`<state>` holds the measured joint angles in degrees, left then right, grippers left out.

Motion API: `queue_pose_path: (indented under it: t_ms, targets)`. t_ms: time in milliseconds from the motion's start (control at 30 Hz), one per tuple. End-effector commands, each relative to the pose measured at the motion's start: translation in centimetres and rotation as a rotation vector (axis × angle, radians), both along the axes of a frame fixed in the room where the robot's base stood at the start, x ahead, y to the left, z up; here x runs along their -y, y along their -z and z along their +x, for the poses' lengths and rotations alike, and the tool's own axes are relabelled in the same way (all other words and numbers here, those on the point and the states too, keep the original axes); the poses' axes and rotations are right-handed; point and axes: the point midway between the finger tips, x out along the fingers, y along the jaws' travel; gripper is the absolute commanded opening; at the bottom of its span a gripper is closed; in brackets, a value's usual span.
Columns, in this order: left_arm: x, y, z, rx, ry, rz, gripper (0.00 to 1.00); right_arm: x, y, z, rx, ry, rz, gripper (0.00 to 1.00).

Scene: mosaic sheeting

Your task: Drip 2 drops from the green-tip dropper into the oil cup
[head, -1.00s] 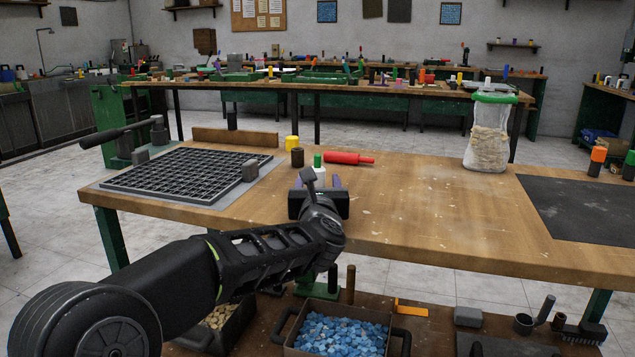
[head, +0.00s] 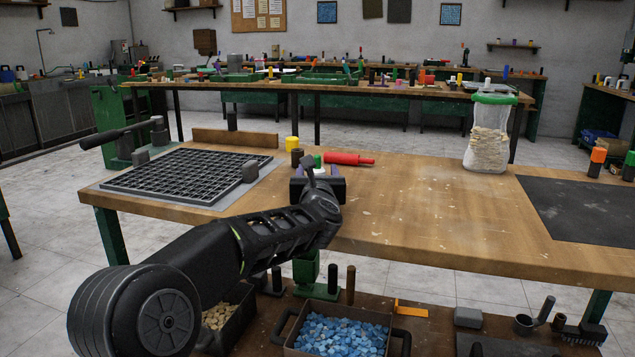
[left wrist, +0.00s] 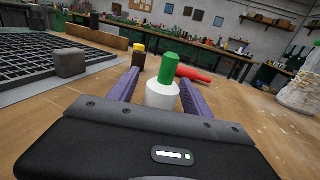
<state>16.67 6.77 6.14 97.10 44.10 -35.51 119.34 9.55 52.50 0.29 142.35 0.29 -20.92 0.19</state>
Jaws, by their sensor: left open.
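The green-tip dropper has a white body and a green cap (head: 317,160). It stands upright on the bench, partly hidden by my left gripper in the head view. My left gripper (head: 318,172) is open. In the left wrist view its two purple fingers (left wrist: 158,92) lie on either side of the dropper's white body (left wrist: 161,95), with a gap visible at the left. I cannot tell whether the brown one is the oil cup. My right gripper is not in view.
A red handled tool (head: 348,159) lies just behind and right of the dropper. A black grid (head: 185,175) with grey blocks is at left. A green-rimmed clear bag (head: 488,135) and a dark mat (head: 585,210) are at right.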

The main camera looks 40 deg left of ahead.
Motion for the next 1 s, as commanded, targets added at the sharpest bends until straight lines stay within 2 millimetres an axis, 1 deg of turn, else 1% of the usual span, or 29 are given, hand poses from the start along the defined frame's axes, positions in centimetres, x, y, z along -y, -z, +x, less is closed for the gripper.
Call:
queue_pose_path:
  t_ms: [467, 1000]
  targets:
    - [0.04, -0.02, -0.04, 0.0, 0.0, 0.0, 0.57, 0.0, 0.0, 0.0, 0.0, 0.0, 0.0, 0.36]
    - [0.05, -0.02, -0.04, 0.0, 0.0, 0.0, 0.14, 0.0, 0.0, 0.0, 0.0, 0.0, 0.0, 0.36]
